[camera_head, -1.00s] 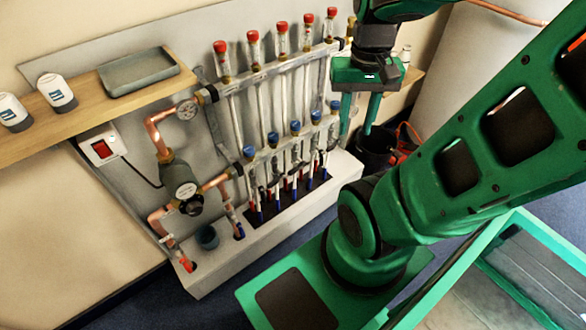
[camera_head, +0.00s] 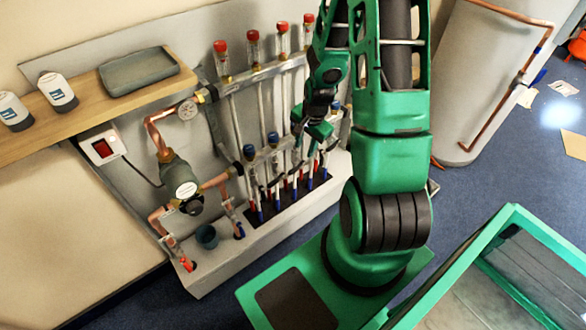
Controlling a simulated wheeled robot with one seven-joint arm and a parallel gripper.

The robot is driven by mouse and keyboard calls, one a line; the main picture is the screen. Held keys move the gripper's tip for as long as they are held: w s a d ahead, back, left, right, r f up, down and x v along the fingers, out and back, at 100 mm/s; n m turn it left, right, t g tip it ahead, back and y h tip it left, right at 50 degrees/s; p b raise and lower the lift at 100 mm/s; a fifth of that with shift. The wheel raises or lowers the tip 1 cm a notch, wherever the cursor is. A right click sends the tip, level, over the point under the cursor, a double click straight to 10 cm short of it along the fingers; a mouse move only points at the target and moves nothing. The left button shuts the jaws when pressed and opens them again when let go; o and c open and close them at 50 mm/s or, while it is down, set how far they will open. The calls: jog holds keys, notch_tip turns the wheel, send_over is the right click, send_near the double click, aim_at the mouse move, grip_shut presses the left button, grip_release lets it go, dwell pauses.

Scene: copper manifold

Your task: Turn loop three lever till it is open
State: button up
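The copper manifold has an upper bar (camera_head: 262,74) with red-capped flow tubes and a lower bar (camera_head: 262,158) with blue caps. The third red-capped tube (camera_head: 282,38) from the left shows at its top. Below the lower bar, small levers and red and blue pipe ends run along the base; I cannot tell the loop three lever's position. My gripper (camera_head: 312,132) is at the lower bar around the third and fourth loops and hides part of them. Its fingers are small and partly merged with the background, so neither their opening nor contact with a lever is clear.
A wooden shelf (camera_head: 92,100) with two white containers and a grey tray (camera_head: 139,71) is at the left. A grey cylindrical tank (camera_head: 478,75) stands at the right.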

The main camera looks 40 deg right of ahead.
jog(key=m, duration=0.2)
send_near(293, 170)
jog(key=shift+t, duration=0.3)
jog(key=shift+s+x, duration=0.1)
jog(key=shift+x, duration=1.95)
jog(key=shift+s+x, duration=0.15)
jog(key=shift+x, duration=1.85)
jog(key=shift+d, duration=0.15)
jog(key=shift+c, duration=0.2)
grip_shut()
